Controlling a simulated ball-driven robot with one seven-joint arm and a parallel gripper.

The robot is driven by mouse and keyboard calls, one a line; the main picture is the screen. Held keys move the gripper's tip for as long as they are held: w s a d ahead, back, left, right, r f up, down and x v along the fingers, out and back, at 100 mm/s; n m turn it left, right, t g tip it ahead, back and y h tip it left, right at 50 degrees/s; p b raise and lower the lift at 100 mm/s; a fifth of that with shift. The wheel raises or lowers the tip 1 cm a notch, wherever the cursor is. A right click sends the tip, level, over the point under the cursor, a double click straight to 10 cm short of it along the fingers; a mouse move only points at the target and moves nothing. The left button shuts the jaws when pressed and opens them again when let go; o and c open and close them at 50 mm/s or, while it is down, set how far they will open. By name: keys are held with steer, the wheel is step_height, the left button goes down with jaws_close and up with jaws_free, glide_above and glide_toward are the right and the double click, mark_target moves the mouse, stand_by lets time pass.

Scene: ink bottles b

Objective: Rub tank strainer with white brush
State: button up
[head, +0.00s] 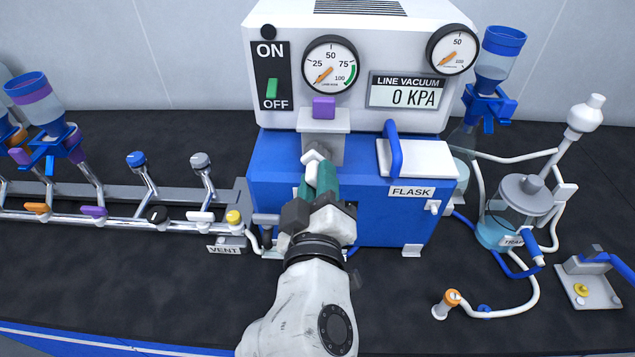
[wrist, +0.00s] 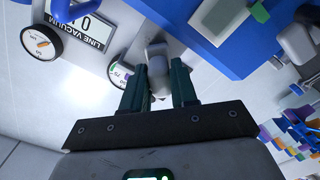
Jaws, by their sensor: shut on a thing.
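My gripper (head: 318,180) has dark green fingers and is in front of the blue and white vacuum machine (head: 345,215). It is shut on a small pale piece (head: 314,156), which also shows between the fingers in the wrist view (wrist: 156,52). The piece is mostly hidden by the fingers, so I cannot tell whether it is the white brush. Just behind it in the head view is a grey bracket (head: 324,147) with a purple block (head: 323,107) on top. I cannot tell which part is the tank strainer.
A manifold rail (head: 120,218) with coloured valve handles lies at left. A white lid (head: 425,160) with a blue handle sits on the machine's right. A glass trap (head: 510,215) with hoses stands at right. The dark bench is clear at front left.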

steer(key=shift+w, duration=0.15)
steer(key=shift+d, duration=0.1)
steer(key=d, duration=0.4)
steer(key=shift+p, duration=0.3)
steer(key=shift+a, duration=0.1)
steer(key=shift+a, duration=0.1)
steer(key=shift+w+a+b, duration=0.2)
steer(key=shift+a+b, duration=0.55)
steer(key=shift+a, duration=1.15)
jaws_close()
